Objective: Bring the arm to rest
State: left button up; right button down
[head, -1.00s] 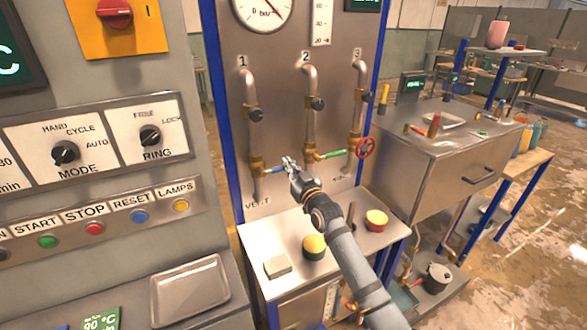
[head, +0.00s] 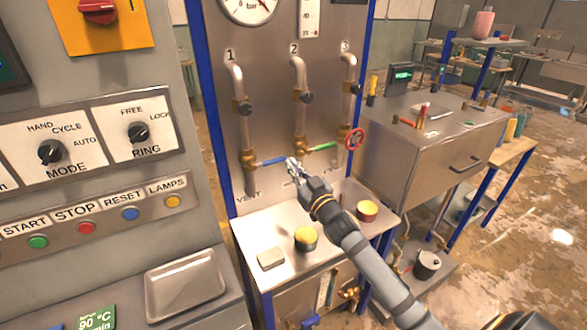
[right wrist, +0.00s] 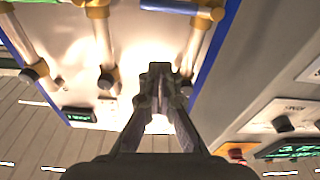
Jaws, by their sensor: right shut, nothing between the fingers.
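My right arm (head: 360,255) reaches up from the lower right in the head view. Its gripper (head: 292,168) is shut and empty in front of the pipe panel, just below the right end of the blue lever (head: 270,162) at pipe 1. Whether it touches the lever I cannot tell. In the right wrist view the two fingers (right wrist: 160,85) meet at their tips with the panel behind them. The green lever (head: 322,147) sits at pipe 2, above and right of the gripper. My left gripper is not in view.
The control console (head: 90,180) stands at left, a metal cabinet (head: 425,150) at right.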

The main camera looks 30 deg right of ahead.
jog(key=s+f+m+g+h, duration=0.15)
jog(key=s+f+g, duration=0.3)
jog(key=f, duration=0.55)
jog(key=s+a+f+g, duration=0.1)
jog(key=s+f+g, duration=0.35)
jog(key=s, duration=0.35)
jog(key=s+a+f+n+g, duration=0.1)
jog(key=s+a+f+g, duration=0.15)
jog(key=s+f, duration=0.5)
jog(key=s+a+f+g, duration=0.1)
jog(key=s+f+g, duration=0.35)
jog(key=s, duration=0.55)
notch_tip(320, 180, down, 22)
jog(key=d+g, duration=0.1)
jog(key=d, duration=0.2)
jog(key=s+f+g, duration=0.1)
jog(key=s+f, duration=1.8)
jog(key=s, duration=0.1)
jog(key=shift+s+d, duration=0.3)
jog(key=shift+d, duration=0.15)
